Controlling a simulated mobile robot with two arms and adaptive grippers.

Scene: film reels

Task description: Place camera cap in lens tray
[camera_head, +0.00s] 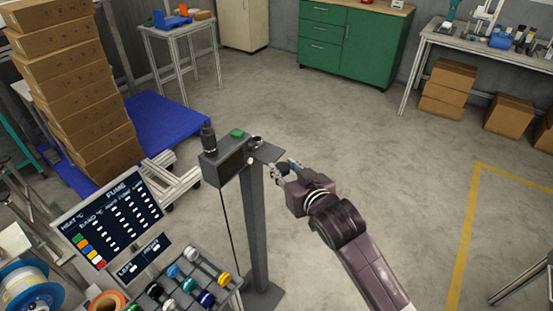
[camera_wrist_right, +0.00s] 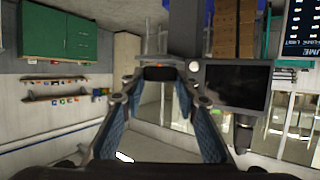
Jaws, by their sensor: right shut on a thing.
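My right gripper (camera_head: 279,172) is shut on a small dark piece, which I take to be the camera cap (camera_wrist_right: 160,73). It sits between the fingertips of my right gripper (camera_wrist_right: 158,76) in the wrist view; in the head view the fingers partly hide it. The gripper is just right of a grey stand (camera_head: 257,225). A flat dark plate (camera_head: 269,153), perhaps the lens tray, juts from the stand's top, close to the fingertips. I cannot tell whether they touch. A small round dark piece (camera_head: 256,141) is beside the plate. My left gripper is not in view.
The stand's box has a screen (camera_wrist_right: 235,87), a black lens-like cylinder (camera_head: 208,138) and a green piece (camera_head: 237,132) on top. A labelled board (camera_head: 108,215) and a rack of coloured knobs (camera_head: 180,283) stand at lower left. Stacked cartons (camera_head: 75,90) are behind.

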